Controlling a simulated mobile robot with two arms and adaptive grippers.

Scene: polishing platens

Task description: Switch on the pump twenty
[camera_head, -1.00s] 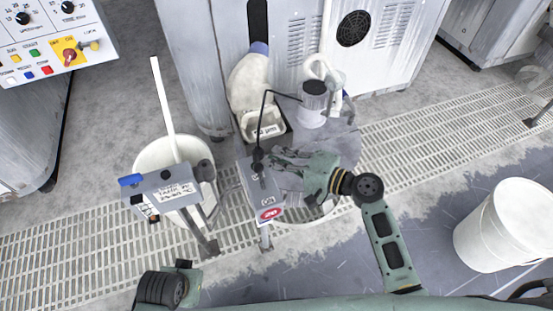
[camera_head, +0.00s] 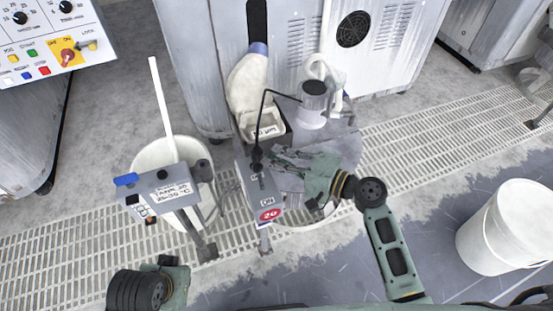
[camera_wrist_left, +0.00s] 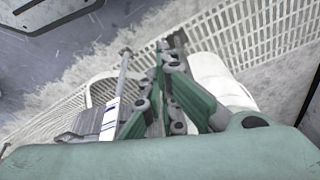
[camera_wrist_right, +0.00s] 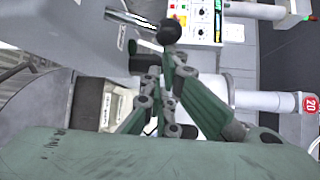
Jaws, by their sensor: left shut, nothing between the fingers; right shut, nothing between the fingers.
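The pump-twenty switch box (camera_head: 254,191) is grey, with an "ON" mark and a red "20" label (camera_head: 269,215) on its lower end. A black ball knob (camera_head: 257,152) shows at its upper part and also in the right wrist view (camera_wrist_right: 168,31). My right gripper (camera_head: 274,158) is shut and empty, its fingertips just right of the knob in the head view. In the right wrist view the fingertips (camera_wrist_right: 166,54) are close to the knob; contact cannot be told. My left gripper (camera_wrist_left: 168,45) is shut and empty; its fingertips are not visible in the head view.
Another grey box (camera_head: 163,188) with a blue part stands at left, before a white bucket (camera_head: 146,160). A white bucket (camera_head: 507,228) stands at right. A white jug (camera_head: 249,84) and tray (camera_head: 264,125) lie behind the switch. A control panel (camera_head: 50,38) is at upper left.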

